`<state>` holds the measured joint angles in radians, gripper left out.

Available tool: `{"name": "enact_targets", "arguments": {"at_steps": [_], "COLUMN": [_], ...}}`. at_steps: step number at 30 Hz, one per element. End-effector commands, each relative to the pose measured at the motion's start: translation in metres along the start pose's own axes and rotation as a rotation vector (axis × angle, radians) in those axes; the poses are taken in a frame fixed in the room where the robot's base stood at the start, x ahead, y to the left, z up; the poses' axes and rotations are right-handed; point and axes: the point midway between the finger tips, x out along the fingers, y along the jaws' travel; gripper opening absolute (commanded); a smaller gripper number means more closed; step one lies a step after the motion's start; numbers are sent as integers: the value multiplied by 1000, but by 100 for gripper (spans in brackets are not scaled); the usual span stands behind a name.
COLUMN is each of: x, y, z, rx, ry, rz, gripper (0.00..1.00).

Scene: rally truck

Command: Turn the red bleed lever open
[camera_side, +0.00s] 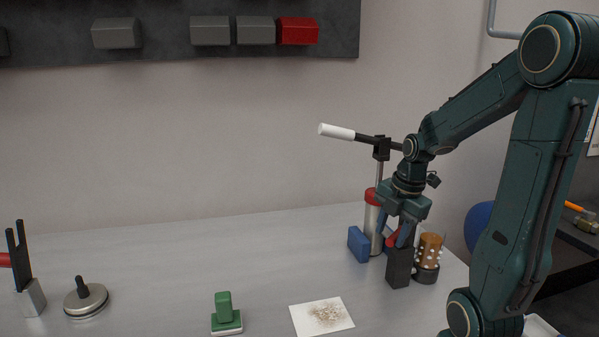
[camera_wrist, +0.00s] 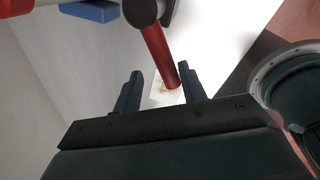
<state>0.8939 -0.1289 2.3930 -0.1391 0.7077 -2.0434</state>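The red bleed lever (camera_side: 393,237) shows low between my gripper's fingers in the side view, partly hidden by them. In the wrist view the lever (camera_wrist: 160,52) slants down from a dark pivot (camera_wrist: 146,8), its free end between the two blue fingers. My gripper (camera_side: 395,232) points down beside the hand pump (camera_side: 374,218), a pale cylinder with a red cap and a white-ended handle. In the wrist view my gripper (camera_wrist: 160,78) is open, with the lever nearer the right finger and a clear gap on the left. Contact with the right finger cannot be told.
A blue block (camera_side: 358,244) stands left of the pump. A black block (camera_side: 398,267) and a brown studded cylinder (camera_side: 428,256) stand close by. A white card (camera_side: 322,316) with brown grains, a green-handled block (camera_side: 226,314) and a round metal piece (camera_side: 86,299) lie farther left.

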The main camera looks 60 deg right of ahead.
Motion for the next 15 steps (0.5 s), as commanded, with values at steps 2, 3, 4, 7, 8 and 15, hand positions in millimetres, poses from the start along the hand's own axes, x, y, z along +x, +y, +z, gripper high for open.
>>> {"name": "enact_targets", "arguments": {"at_steps": [2,3,4,7,8,15], "x": [1,1,1,2,2,4], "y": [4,6,7,11,12,22], "z": [0,-1,-1,0,0,2], "rx": [42,64,80,138,156,300], "ry": [-8,-13,-17,-28,-31,-60], "rz": [1,1,1,2,2,2], "gripper": [41,41,41,41,41,41]}}
